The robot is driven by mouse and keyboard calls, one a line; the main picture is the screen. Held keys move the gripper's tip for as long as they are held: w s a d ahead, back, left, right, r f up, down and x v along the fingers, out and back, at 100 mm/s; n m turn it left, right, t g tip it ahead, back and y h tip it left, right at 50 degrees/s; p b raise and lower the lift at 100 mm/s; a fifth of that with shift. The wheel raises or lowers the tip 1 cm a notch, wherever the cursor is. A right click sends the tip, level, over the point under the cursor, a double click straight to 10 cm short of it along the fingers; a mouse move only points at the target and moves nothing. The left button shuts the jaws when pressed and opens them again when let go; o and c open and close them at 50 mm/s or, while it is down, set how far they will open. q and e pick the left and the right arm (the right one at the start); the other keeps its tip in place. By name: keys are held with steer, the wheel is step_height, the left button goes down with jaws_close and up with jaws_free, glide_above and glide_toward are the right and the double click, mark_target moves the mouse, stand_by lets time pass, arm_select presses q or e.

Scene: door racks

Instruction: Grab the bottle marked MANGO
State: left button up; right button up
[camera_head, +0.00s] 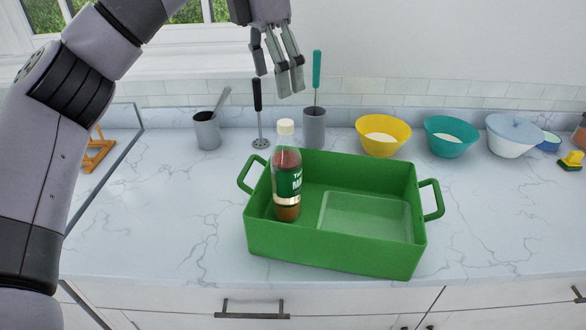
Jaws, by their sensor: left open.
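A bottle (287,180) with a white cap, a reddish-brown body and a green label stands upright in the left part of a green crate (330,259). My right gripper is not in view.
A shallow clear green container (364,215) lies in the crate's right part. The counter left of the crate is clear.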

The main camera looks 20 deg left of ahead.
arm_select(q)
glide_above(288, 149)
steer(key=a, duration=0.2)
steer(key=f, duration=0.7)
steer(key=shift+w+d+f+p, duration=0.1)
steer(key=shift+d+f+p, duration=0.1)
steer(key=shift+f+p, duration=0.2)
steer(key=f, duration=0.3)
steer(key=shift+w+d+f, duration=0.25)
steer(key=shift+w+f, duration=0.15)
steer(key=shift+f+p, duration=0.3)
steer(key=shift+p, duration=0.15)
steer(key=f, duration=0.1)
steer(key=w+f+p, duration=0.1)
steer(key=f, duration=0.1)
steer(key=shift+d+f, duration=0.2)
steer(key=shift+f, duration=0.5)
jaws_close()
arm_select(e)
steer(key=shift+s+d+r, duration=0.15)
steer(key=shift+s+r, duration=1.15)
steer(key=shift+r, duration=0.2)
arm_select(q)
steer(key=shift+r, duration=0.1)
